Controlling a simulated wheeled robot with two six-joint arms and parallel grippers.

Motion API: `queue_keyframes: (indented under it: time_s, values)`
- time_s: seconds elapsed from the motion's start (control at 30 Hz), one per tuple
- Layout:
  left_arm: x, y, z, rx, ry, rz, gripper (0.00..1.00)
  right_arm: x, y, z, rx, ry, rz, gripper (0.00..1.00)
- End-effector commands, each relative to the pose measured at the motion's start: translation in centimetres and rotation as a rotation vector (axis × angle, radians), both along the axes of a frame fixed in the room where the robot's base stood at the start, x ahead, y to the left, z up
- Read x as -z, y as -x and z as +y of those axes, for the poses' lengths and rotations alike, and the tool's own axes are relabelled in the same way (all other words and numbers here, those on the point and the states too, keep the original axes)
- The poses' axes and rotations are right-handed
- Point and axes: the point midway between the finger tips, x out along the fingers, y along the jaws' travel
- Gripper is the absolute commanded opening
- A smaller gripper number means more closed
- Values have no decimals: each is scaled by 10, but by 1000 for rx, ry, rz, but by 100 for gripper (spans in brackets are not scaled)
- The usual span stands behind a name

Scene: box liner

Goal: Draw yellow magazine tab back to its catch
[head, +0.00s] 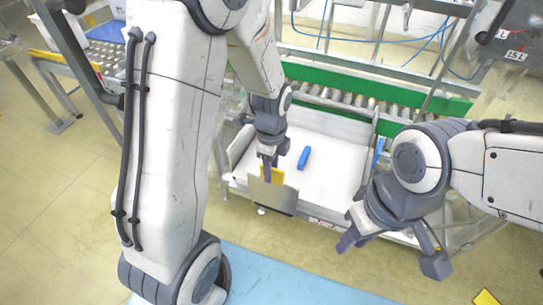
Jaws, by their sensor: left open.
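The yellow magazine tab (278,176) shows at the front left of the white magazine tray (330,170), just above a grey front plate (272,197). My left gripper (267,172) is right at the yellow tab, with its fingers pointing down in front of it. The jaws are open, and they hide part of the tab. I cannot tell whether they touch it. My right gripper (388,256) is held apart from the tray, at the lower right; its two fingers are spread wide with nothing between them.
A blue piece (304,157) lies on the tray floor, right of the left gripper. A roller conveyor with a green rail (335,97) runs behind the tray. A blue mat (270,278) covers the floor in front. A yellow patch (486,298) is at bottom right.

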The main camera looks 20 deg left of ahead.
Motion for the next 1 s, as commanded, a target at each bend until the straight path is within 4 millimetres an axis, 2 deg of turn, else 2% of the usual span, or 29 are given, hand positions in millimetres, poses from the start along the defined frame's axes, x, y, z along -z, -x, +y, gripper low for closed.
queue_keyframes:
  time_s: [0.2, 0.4, 0.6, 1.0]
  values:
    - [-43, -2, -1, 1, 0, -9, 42, 11, 0, 0, 2, 0, 0, 30]
    - [-74, -1, -1, 2, 0, -3, 42, 16, 0, 0, 3, 0, 0, 30]
    - [-85, 0, -1, 2, 0, 1, 42, 16, 0, 0, 3, 0, 0, 30]
    - [-84, 0, -1, 2, 0, 1, 42, 16, 0, 0, 3, 0, 0, 30]
